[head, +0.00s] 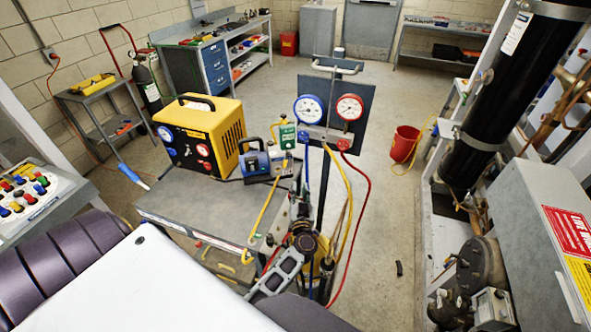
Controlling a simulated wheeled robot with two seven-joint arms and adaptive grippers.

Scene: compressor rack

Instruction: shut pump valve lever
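The blue-and-grey pump (262,164) stands on the grey cart (185,205), right of a yellow-and-black machine (205,140). A small green device (287,137) stands at the pump's right end. A yellow hose (263,212) runs down from there over the cart's edge. I cannot make out the valve lever; it is too small or hidden among the fittings. My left gripper (298,236) is at the cart's right front corner, below and right of the pump. Its fingers overlap the hoses, and I cannot tell whether they are open. My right gripper is not in view.
A gauge stand (331,122) with blue, yellow and red hoses rises just behind my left gripper. A red bucket (405,144) stands on the floor to the right. A black cylinder and pipework (500,110) fill the right side. The middle floor is mostly clear.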

